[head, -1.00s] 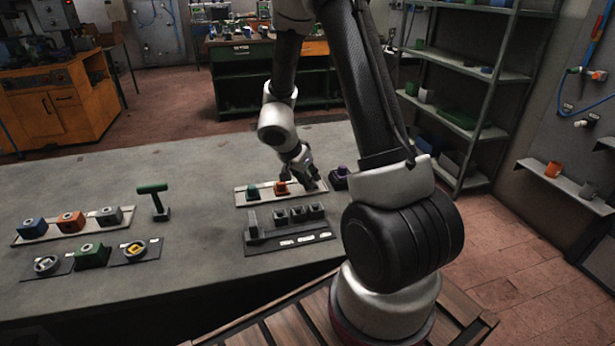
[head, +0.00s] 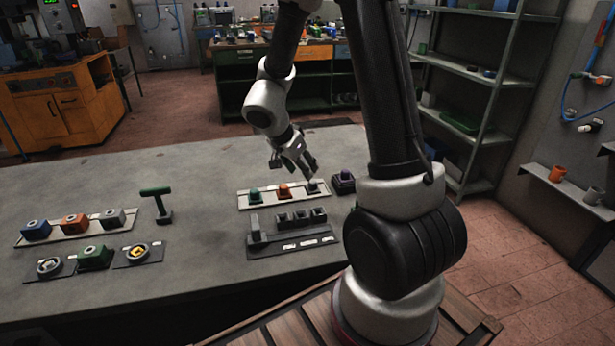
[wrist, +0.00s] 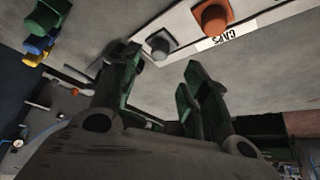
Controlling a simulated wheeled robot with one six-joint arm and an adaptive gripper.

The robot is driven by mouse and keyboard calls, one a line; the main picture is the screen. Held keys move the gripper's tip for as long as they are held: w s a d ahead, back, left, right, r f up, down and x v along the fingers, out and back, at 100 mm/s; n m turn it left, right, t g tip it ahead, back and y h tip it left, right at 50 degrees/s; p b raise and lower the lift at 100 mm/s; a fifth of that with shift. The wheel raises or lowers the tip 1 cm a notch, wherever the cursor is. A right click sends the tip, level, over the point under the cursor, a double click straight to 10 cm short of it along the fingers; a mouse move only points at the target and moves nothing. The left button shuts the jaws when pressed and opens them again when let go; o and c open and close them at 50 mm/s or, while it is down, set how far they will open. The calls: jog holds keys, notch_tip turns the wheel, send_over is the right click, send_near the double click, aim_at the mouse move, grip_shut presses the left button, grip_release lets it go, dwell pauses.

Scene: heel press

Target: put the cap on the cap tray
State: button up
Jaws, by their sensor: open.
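The cap tray (head: 268,203) is a pale strip on the grey table, with a teal cap (head: 254,195), an orange cap (head: 284,190) and a grey cap (head: 312,187) in a row. In the wrist view the tray's label reads CAPS; the grey cap (wrist: 160,43) and orange cap (wrist: 213,17) sit on it. My gripper (head: 298,165) is open and empty, above the tray's right end. In the wrist view my gripper (wrist: 160,65) has its fingers spread, with the grey cap just beyond their tips, seemingly clear of them.
A dark block with a purple top (head: 344,182) stands right of the tray. A dark rack with several sockets (head: 290,236) lies in front. At left are a tray of coloured blocks (head: 74,224), a green-handled T-shaped press (head: 158,204) and a green block (head: 94,257).

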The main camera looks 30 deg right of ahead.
jog(key=w+a+r+n+t+y, duration=0.1)
jog(key=a+r+n+t+y, duration=0.3)
jog(key=r, duration=0.6)
jog(key=w+a+r+n+t+y, duration=0.1)
jog(key=a+r+n+t+y, duration=0.3)
jog(key=r, duration=0.7)
jog(key=s+n+g+y, duration=0.1)
jog(key=s+n+g, duration=0.35)
jog(key=s, duration=0.95)
jog(key=s+d+n+g+h, duration=0.1)
jog(key=s+d+h, duration=0.2)
jog(key=s+d, duration=0.3)
jog(key=s+f, duration=0.1)
jog(key=s, duration=0.3)
jog(key=shift+s+d+n, duration=0.25)
jog(key=shift+d+n, duration=0.05)
jog(key=shift+n, duration=0.05)
